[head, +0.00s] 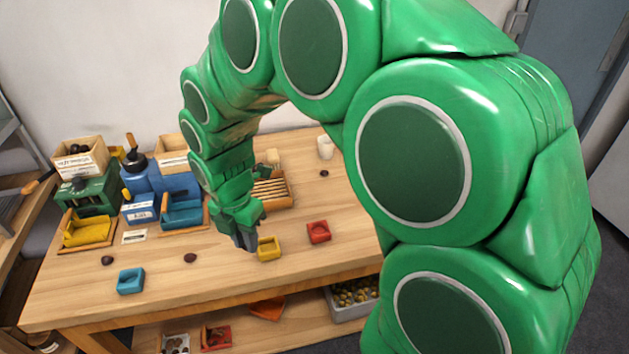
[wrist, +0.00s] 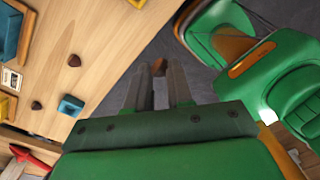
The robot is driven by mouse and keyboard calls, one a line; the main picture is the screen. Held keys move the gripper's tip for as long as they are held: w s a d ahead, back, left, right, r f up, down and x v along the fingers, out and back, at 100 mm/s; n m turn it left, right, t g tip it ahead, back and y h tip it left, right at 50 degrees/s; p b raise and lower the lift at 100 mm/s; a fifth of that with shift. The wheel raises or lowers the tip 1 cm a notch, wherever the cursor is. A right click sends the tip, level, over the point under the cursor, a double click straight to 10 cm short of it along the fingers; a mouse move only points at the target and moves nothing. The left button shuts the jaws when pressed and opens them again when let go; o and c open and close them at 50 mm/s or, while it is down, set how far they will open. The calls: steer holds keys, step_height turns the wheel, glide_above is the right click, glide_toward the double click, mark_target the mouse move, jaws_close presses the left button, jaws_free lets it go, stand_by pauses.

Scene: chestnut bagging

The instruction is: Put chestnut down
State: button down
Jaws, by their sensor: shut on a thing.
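My gripper (head: 248,246) hangs over the front part of the wooden table, just left of a small yellow dish (head: 268,253). In the wrist view its two fingers (wrist: 159,76) are shut on a brown chestnut (wrist: 159,66) at their tips. The held chestnut cannot be made out in the head view. One loose chestnut (head: 190,258) lies on the table left of my gripper, another (head: 107,260) lies farther left, and a third (head: 324,173) lies toward the back right. Two loose chestnuts also show in the wrist view (wrist: 74,60) (wrist: 36,105).
A blue dish (head: 131,288) stands at the front left and a red dish (head: 318,237) right of the yellow one. Blue and green machines (head: 178,184) (head: 90,195) and a slatted wooden tray (head: 288,190) stand farther back. The table between the blue and yellow dishes is mostly clear.

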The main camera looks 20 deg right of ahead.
steer(key=w+d+m, duration=0.5)
steer(key=w+d, duration=0.1)
steer(key=d, duration=0.2)
steer(key=w+d+m, duration=0.6)
steer(key=d, duration=0.3)
steer(key=w+d+m+y, duration=0.1)
steer(key=w+d+m, duration=0.2)
steer(key=d+m, duration=1)
steer(key=w+d+f+n, duration=0.1)
steer(key=w+d+f, duration=0.2)
steer(key=w, duration=0.1)
steer(key=w+d+f+n, duration=0.2)
steer(key=w+d+f, duration=0.1)
steer(key=w, duration=0.1)
steer(key=w+d+f+n, duration=0.1)
steer(key=w+d+f, duration=0.2)
steer(key=w, duration=0.1)
steer(key=shift+w+n, duration=0.3)
steer(key=shift+w, duration=0.05)
steer(key=shift+w+d+f, duration=0.1)
steer(key=shift+w+f, duration=0.2)
steer(key=shift+f, duration=1.65)
steer(key=shift+f, duration=0.1)
